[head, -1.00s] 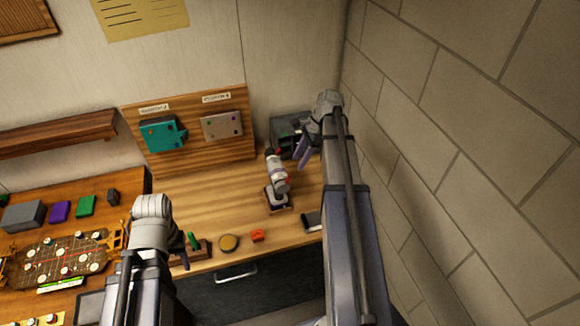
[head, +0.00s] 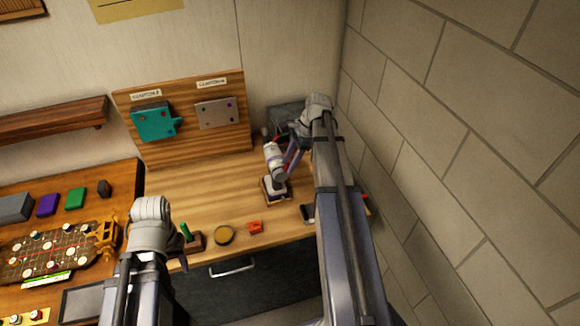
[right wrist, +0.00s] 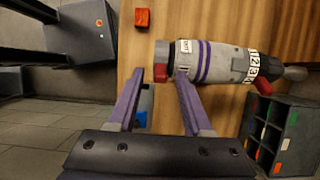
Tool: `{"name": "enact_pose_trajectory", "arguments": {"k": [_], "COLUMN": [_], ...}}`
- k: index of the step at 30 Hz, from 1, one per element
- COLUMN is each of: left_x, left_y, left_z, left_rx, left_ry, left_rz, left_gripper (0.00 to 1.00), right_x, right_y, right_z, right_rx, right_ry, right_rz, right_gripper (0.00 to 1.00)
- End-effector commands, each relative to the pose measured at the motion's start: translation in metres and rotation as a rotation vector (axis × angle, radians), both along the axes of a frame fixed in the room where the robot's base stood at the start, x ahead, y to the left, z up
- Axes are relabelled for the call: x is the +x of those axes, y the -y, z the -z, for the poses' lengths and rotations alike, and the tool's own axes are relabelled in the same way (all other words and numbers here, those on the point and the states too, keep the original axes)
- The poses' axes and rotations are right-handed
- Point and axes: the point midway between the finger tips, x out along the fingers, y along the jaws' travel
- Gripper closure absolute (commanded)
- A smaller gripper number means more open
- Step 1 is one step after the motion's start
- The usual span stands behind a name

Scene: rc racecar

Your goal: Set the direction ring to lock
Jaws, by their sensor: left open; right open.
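A grey tool with purple bands (head: 273,157) stands on a small base (head: 275,191) on the wooden workbench. In the right wrist view the tool (right wrist: 217,62) lies across the picture, with a numbered white ring (right wrist: 254,66) toward its right end and a dark, red-edged part at its left end. A small label there is too small to read. My right gripper (right wrist: 160,80) is open, its purple fingers spread at the tool's left end; contact cannot be told. It also shows beside the tool in the head view (head: 289,160). My left gripper (head: 181,260) is open, mostly hidden by its arm.
A green-handled item (head: 187,233), a yellow disc (head: 225,235) and a red block (head: 255,227) lie near the bench's front edge. A dark compartment rack (right wrist: 278,138) stands beside the tool. A brick wall (head: 460,130) bounds the right side.

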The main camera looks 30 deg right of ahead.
Motion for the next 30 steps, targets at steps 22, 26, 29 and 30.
{"name": "enact_pose_trajectory", "arguments": {"k": [22, 26, 29, 30], "left_x": [0.0000, 0.0000, 0.0000, 0.0000], "left_y": [0.0000, 0.0000, 0.0000, 0.0000], "left_z": [-0.0002, -0.0002, -0.0002, -0.0002], "left_rx": [0.000, 0.000, 0.000, 0.000], "left_ry": [0.000, 0.000, 0.000, 0.000], "left_rz": [0.000, 0.000, 0.000, 0.000], "left_gripper": [0.50, 0.50, 0.50, 0.50], "right_x": [0.0003, 0.0003, 0.0002, 0.0002], "right_y": [-0.0002, -0.0002, -0.0002, -0.0002], "right_z": [-0.0002, -0.0001, -0.0001, -0.0001], "right_rx": [0.000, 0.000, 0.000, 0.000], "right_ry": [0.000, 0.000, 0.000, 0.000], "right_rz": [-0.001, -0.001, -0.001, -0.001], "right_gripper": [1.00, 1.00, 1.00, 1.00]}}
